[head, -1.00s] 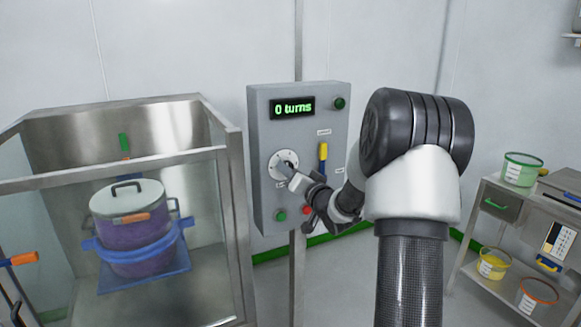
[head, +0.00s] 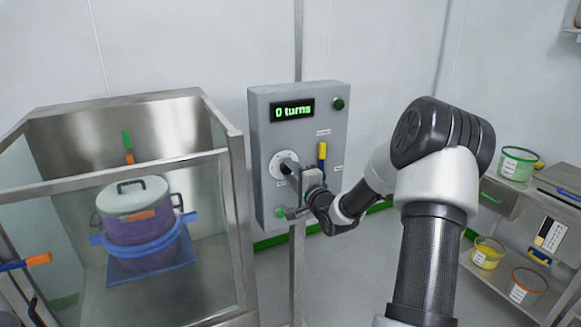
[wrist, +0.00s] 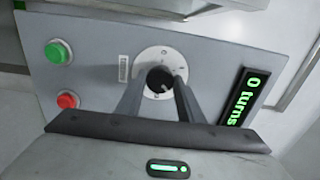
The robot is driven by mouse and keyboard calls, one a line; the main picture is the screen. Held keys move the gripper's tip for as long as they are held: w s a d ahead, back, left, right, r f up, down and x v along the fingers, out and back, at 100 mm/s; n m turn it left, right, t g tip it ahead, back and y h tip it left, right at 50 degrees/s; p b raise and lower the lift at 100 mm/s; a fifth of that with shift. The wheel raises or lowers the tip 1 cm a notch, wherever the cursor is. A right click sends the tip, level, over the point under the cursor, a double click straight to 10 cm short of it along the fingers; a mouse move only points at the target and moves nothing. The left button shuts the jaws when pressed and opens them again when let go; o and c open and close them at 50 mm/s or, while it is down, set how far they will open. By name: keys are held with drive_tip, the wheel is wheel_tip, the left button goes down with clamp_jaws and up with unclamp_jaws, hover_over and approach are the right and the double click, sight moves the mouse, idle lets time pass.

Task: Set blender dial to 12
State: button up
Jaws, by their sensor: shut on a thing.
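The blender control box (head: 262,205) is a grey panel on a post, and its lit green display (head: 292,109) reads "0 turns". The dial (head: 276,161) is a round white plate with a black knob at its centre. In the wrist view, the knob (wrist: 159,77) sits between the two fingers of my gripper (wrist: 160,84), which is shut on it. In the head view, my gripper (head: 291,168) reaches the dial from the lower right and hides part of it. The display shows sideways in the wrist view (wrist: 244,96).
A yellow-topped lever (head: 322,151) is right of the dial. Green (wrist: 58,52) and red (wrist: 67,100) buttons are on the panel. A metal-framed enclosure (head: 238,200) with a lidded pot (head: 135,197) stands left. A steel cart (head: 480,268) with several tubs stands right.

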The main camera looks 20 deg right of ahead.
drive_tip(key=m+p, duration=0.2)
drive_tip(key=m, duration=0.2)
drive_tip(key=shift+m, duration=0.4)
drive_tip(key=m+p, duration=0.2)
drive_tip(key=m, duration=0.2)
drive_tip(key=shift+m, duration=0.3)
drive_tip(key=o, duration=1.1)
drive_tip(key=shift+c, duration=0.2)
drive_tip(key=shift+s, duration=0.1)
drive_tip(key=s, duration=1.7)
drive_tip(key=shift+s+d, duration=0.15)
drive_tip(key=shift+d, duration=0.1)
